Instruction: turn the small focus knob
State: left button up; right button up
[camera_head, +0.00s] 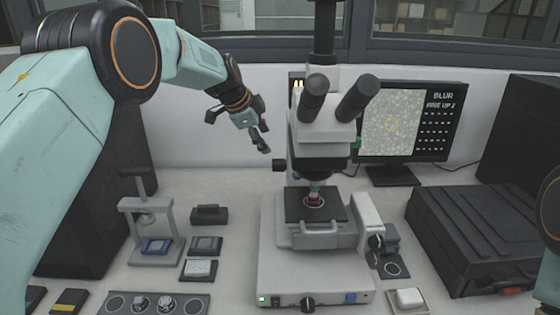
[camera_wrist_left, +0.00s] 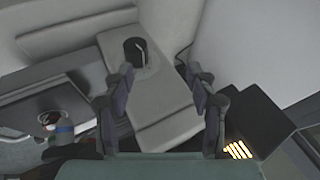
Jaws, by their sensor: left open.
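A small black focus knob (camera_head: 279,165) sticks out of the left side of the white microscope's column. It also shows in the left wrist view as a black knob (camera_wrist_left: 135,52) with a white mark, on a pale grey housing. The microscope (camera_head: 325,140) has two black eyepieces. My left gripper (camera_head: 262,143) is above and left of the knob, apart from it. In the left wrist view its two fingers (camera_wrist_left: 160,95) are spread with nothing between them, and the knob lies beyond them. My right gripper is out of view.
A monitor (camera_head: 402,122) behind the microscope reads "BLUR" and "FINE UP 2". A small press (camera_head: 153,225) stands at left, near several small blocks. A black case (camera_head: 475,235) lies at right. The lamp housing (camera_wrist_left: 265,120) glows through slots.

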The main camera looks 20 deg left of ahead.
aim_at(274, 161)
pick_arm(q)
jog(key=shift+g+h, duration=0.3)
jog(key=shift+g, duration=0.4)
jog(key=f, duration=0.2)
jog(key=d+f, duration=0.1)
jog(key=f, duration=0.1)
jog(key=d+f, duration=0.1)
jog(key=f, duration=0.2)
jog(key=shift+w+d+p, duration=0.25)
jog(key=shift+w+p, duration=0.05)
jog(key=shift+p, duration=0.05)
jog(key=shift+w+f, duration=0.2)
jog(key=shift+f, duration=0.2)
jog(key=shift+d, duration=0.25)
jog(key=shift+a+f, duration=0.1)
jog(key=shift+a, duration=0.1)
jog(key=c, duration=0.5)
jog(key=shift+d, duration=0.1)
jog(key=c, duration=0.6)
jog(key=shift+c, duration=0.3)
